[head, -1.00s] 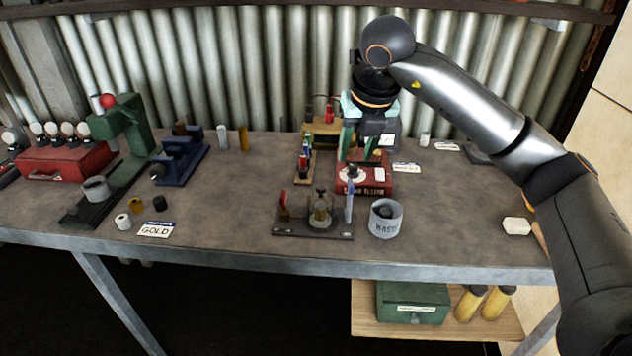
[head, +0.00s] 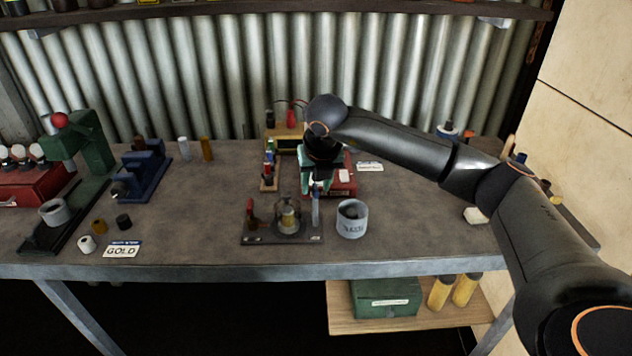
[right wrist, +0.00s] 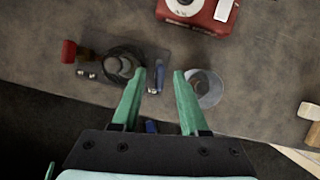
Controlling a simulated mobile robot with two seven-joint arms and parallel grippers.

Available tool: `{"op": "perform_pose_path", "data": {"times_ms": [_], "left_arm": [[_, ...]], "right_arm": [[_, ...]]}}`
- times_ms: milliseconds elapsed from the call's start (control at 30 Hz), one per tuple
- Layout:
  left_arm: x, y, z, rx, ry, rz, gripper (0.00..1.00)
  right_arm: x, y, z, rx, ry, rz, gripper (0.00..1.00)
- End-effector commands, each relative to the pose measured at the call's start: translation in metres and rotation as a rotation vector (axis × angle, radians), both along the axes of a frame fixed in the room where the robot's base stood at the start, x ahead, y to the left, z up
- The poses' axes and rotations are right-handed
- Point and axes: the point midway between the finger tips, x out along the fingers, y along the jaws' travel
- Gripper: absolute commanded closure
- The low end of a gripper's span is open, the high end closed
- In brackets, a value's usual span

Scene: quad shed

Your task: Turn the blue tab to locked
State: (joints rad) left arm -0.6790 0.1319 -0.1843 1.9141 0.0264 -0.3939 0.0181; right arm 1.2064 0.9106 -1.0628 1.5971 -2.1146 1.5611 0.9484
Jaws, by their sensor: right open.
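The blue tab (head: 316,207) stands upright at the right end of a small dark base plate (head: 262,239) near the bench's front edge. In the right wrist view the tab (right wrist: 158,77) shows between my fingertips, apart from both. The plate also carries a red-topped lever (head: 251,209) and a round holder with a brass-coloured piece (head: 288,219). My right gripper (head: 317,182) is open and empty, pointing down above and behind the tab in the head view; its fingers (right wrist: 160,80) are spread in the wrist view. My left gripper is not in view.
A grey waste cup (head: 351,220) stands close to the right of the tab. A red box (head: 343,184) lies behind, partly hidden by my gripper. A narrow rack (head: 269,178) stands behind the plate.

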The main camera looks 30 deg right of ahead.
Motion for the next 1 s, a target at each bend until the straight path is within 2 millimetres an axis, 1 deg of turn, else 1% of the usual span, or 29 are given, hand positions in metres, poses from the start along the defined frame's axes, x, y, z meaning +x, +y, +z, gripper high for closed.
{"op": "perform_pose_path", "data": {"times_ms": [233, 267, 633, 1000], "left_arm": [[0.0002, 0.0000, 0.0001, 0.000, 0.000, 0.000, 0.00], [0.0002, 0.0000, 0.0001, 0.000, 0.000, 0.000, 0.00], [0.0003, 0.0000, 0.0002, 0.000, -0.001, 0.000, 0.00], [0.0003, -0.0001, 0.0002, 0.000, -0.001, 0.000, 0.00]], "right_arm": [[0.0004, 0.0002, -0.0011, 0.000, 0.000, 0.001, 0.56], [0.0004, 0.0002, -0.0010, 0.000, 0.000, 0.001, 0.58], [0.0003, 0.0003, -0.0007, 0.000, 0.000, 0.001, 1.00], [0.0003, 0.0002, -0.0005, 0.000, 0.000, 0.001, 1.00]]}}
